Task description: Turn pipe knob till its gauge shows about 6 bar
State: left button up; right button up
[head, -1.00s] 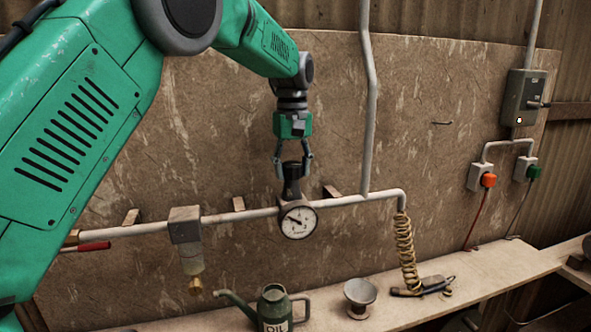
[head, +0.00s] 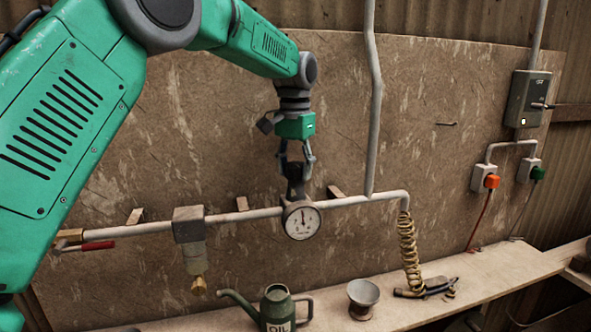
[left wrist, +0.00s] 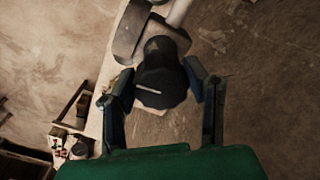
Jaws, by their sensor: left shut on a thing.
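The black pipe knob (head: 295,171) stands on top of the regulator on the pipe (head: 245,214). The round white gauge (head: 302,223) is just below it, and its needle points nearly straight up; the numbers are too small to read. My left gripper (head: 296,160) comes down from above and is shut on the knob, one finger on each side. In the left wrist view the knob (left wrist: 160,86) shows a pale mark line and sits between the fingers (left wrist: 158,82). My right gripper is not in view.
A filter unit (head: 189,225) and a red-handled valve (head: 98,245) are on the pipe at left. A green oil can (head: 277,308), a funnel (head: 363,296) and a coiled hose (head: 408,250) are along the bench. A vertical pipe (head: 373,110) rises right of my gripper.

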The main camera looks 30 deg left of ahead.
aim_at(297, 163)
pick_arm(q)
jog(key=m, duration=0.6)
jog(key=shift+w+a, duration=0.1)
jog(key=shift+w, duration=0.05)
jog(key=m, duration=0.4)
jog(key=shift+m, duration=1.5)
jog(key=shift+f, duration=0.1)
jog(key=o, duration=1.1)
jog(key=shift+o, duration=0.2)
jog(key=shift+w+f, duration=0.15)
jog(key=shift+w, duration=0.15)
jog(key=shift+s+r, duration=0.1)
jog(key=shift+r, duration=0.1)
jog(key=r, duration=0.9)
jog(key=shift+w, duration=0.2)
jog(key=shift+r, duration=0.3)
